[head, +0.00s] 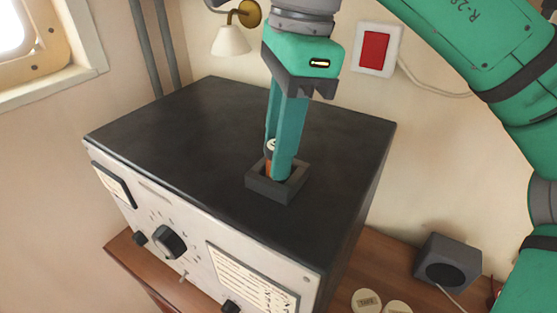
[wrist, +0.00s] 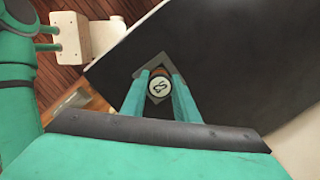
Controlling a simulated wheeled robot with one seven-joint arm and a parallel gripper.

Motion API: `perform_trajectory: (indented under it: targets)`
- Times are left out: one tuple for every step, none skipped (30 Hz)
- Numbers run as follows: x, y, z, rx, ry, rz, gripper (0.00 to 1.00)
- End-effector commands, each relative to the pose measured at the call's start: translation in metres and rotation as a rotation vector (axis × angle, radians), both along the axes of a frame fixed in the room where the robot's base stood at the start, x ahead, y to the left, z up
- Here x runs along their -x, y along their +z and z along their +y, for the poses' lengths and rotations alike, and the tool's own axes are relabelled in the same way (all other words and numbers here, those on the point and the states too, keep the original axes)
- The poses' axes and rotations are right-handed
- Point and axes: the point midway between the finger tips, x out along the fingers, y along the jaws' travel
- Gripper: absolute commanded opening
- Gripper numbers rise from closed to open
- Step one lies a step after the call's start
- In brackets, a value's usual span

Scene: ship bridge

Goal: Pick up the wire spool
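The wire spool (head: 268,163) looks like a small upright cylinder with an orange-brown side and a pale top. It stands in a small dark square holder (head: 262,187) on top of the black-topped cabinet. In the wrist view, the spool (wrist: 159,87) shows its round pale top with a dark marking. My gripper (head: 279,170) points down, with one teal finger on each side of the spool. The fingers reach down to the holder and hide part of the spool. The gap to the spool is very small or none; I cannot tell whether the fingers press on it.
The cabinet top (head: 170,130) is otherwise clear. Its front carries knobs and label plates. A red wall panel (head: 375,49) and a lamp (head: 231,40) are on the wall behind. A dark speaker-like box (head: 447,260) and round pale labelled pieces (head: 366,301) are on the lower wooden desk at right.

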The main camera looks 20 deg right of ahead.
Motion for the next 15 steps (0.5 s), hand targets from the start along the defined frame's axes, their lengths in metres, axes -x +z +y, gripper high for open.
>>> perform_trajectory:
  targets:
    - [0.0000,0.0001,0.0000,0.000,0.000,0.000,0.05]
    - [0.0000,0.0001,0.0000,0.000,0.000,0.000,0.05]
    - [0.0000,0.0002,0.0000,0.000,0.000,0.000,0.05]
    - [0.0000,0.0002,0.0000,0.000,0.000,0.000,0.05]
    - [0.0000,0.0002,0.0000,0.000,0.000,0.000,0.05]
    - [0.0000,0.0002,0.0000,0.000,0.000,0.000,0.05]
    - [0.0000,0.0002,0.0000,0.000,0.000,0.000,0.05]
    - [0.0000,0.0003,0.0001,0.000,0.000,0.000,0.05]
    - [0.0000,0.0006,0.0000,0.000,0.000,0.000,0.05]
    - [0.0000,0.0011,0.0000,0.000,0.000,0.000,0.05]
    - [-0.0001,0.0017,0.0000,0.000,0.000,-0.001,0.05]
    - [-0.0001,0.0031,0.0000,0.000,0.000,-0.001,0.05]
    - [-0.0001,0.0045,0.0000,0.000,0.000,-0.001,0.05]
    - [-0.0002,0.0063,0.0000,0.000,-0.001,-0.001,0.05]
    - [-0.0003,0.0092,0.0001,0.000,-0.001,-0.001,0.05]
